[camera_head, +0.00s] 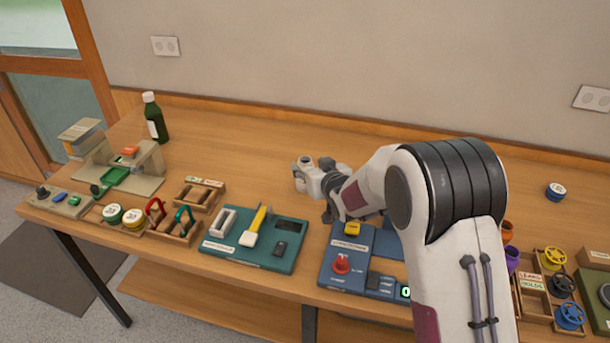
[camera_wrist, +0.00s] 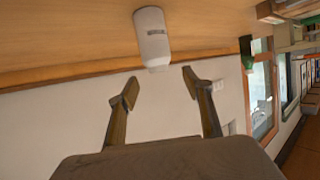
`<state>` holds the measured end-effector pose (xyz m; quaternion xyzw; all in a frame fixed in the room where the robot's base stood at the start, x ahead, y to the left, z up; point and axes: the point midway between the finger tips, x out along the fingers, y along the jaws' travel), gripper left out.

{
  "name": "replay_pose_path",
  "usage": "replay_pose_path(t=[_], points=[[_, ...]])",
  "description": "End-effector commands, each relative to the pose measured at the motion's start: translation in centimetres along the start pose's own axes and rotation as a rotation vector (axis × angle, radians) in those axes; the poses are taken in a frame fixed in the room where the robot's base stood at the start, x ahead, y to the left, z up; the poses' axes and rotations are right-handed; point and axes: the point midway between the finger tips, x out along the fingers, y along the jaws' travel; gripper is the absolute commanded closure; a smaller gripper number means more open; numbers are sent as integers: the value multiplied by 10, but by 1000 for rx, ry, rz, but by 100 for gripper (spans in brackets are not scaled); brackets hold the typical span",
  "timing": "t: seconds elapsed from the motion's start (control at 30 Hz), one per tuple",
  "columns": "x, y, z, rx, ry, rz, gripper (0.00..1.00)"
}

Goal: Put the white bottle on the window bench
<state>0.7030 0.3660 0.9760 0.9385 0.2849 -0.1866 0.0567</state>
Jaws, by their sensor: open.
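I cannot make out the window bench for certain in either view.
A dark green bottle (camera_head: 155,118) with a white cap stands at the table's back left. The table's back middle is mostly clear, with a wall behind.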

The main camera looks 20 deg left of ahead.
Motion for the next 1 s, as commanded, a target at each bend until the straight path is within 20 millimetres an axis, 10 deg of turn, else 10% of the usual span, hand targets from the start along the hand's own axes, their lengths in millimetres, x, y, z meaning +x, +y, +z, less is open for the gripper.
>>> replay_pose_path(t=[1.0], points=[[36, 2, 1, 0, 0, 0, 50]])
